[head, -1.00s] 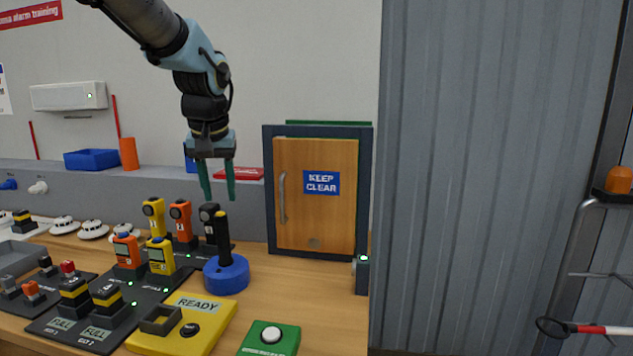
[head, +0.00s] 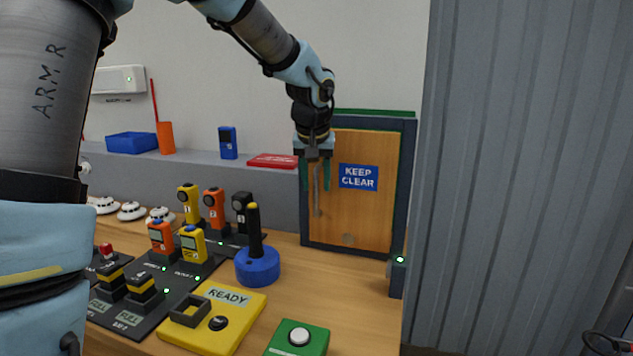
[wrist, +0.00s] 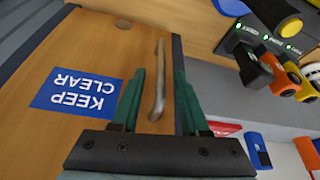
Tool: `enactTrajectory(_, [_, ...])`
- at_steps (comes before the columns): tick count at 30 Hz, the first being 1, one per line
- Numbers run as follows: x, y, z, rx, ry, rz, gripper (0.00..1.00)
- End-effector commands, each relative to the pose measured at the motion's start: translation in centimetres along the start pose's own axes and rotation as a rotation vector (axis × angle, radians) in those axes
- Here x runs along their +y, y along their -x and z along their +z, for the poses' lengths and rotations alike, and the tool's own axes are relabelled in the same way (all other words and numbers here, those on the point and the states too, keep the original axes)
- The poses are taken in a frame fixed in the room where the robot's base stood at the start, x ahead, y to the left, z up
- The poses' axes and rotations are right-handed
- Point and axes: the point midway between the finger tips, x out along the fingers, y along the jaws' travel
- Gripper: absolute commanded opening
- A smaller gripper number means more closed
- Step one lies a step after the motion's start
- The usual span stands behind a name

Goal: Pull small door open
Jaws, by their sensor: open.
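The small wooden door (head: 362,212) sits shut in its dark frame (head: 408,170) at the back of the bench, with a blue KEEP CLEAR sign (head: 358,177) on it. Its grey vertical handle (head: 317,195) is on the door's left side. My gripper (head: 315,185) points down in front of the handle's upper part, fingers apart. In the wrist view the open green fingers (wrist: 160,95) lie on either side of the bar handle (wrist: 159,85) in the picture. I cannot tell whether they touch it.
A blue round base with a black upright stick (head: 257,265) stands on the bench left of the door. A green button box (head: 298,338) and a yellow READY box (head: 222,315) are at the front. Bench before the door is clear. A small post with a green light (head: 398,272) stands at the door's right.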

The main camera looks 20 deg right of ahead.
Motion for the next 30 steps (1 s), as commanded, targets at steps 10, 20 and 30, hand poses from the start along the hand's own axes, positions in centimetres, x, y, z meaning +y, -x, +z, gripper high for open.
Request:
enactTrajectory(10, [0.00, -1.20, 0.04, 0.000, 0.000, 0.000, 0.45])
enactTrajectory(20, [-0.01, -1.17, 0.04, 0.000, -0.001, 0.000, 0.19])
enactTrajectory(30, [-0.01, -1.15, 0.03, 0.000, -0.001, 0.000, 0.00])
